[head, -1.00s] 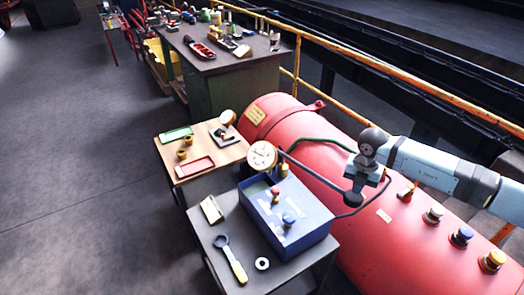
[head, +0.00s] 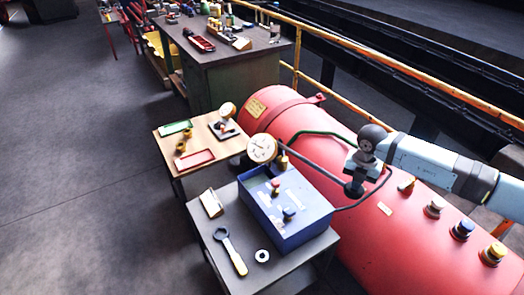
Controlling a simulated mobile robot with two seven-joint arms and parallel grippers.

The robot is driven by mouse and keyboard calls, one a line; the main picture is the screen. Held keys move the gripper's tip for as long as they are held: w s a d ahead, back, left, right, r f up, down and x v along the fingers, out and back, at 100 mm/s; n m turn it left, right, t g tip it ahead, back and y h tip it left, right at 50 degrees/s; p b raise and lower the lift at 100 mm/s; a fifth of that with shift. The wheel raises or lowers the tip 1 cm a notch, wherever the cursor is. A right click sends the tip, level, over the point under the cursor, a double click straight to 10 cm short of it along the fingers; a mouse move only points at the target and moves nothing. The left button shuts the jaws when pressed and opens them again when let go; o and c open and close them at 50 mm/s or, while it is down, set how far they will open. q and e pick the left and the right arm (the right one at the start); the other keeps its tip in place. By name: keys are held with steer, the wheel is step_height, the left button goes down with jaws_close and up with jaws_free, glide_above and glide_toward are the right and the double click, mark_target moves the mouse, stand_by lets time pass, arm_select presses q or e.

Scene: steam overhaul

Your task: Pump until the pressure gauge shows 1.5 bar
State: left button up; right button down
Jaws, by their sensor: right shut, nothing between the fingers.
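The pressure gauge (head: 262,148) is a round white dial in a brass-coloured case at the back of the blue pump box (head: 300,236). Its needle reading is too small to tell. A dark pump lever (head: 318,169) runs from beside the gauge to the right and ends in a dark knob (head: 354,189). My right gripper (head: 361,174) is shut and empty, pointing down just above the lever's knob end; I cannot tell whether it touches the knob. My left gripper is not in view.
The box stands on a dark cart (head: 219,246) with a wrench (head: 231,251) and a white ring (head: 262,256). A large red tank (head: 365,245) with coloured knobs fills the right side. A wooden-topped table (head: 174,147) stands behind. Floor at left is clear.

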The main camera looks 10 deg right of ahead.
arm_select(q)
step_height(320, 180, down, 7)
steer(key=b, duration=0.9)
arm_select(e)
step_height(320, 180, down, 15)
step_height(320, 180, up, 17)
steer(key=p, duration=1.1)
steer(key=shift+p, duration=0.35)
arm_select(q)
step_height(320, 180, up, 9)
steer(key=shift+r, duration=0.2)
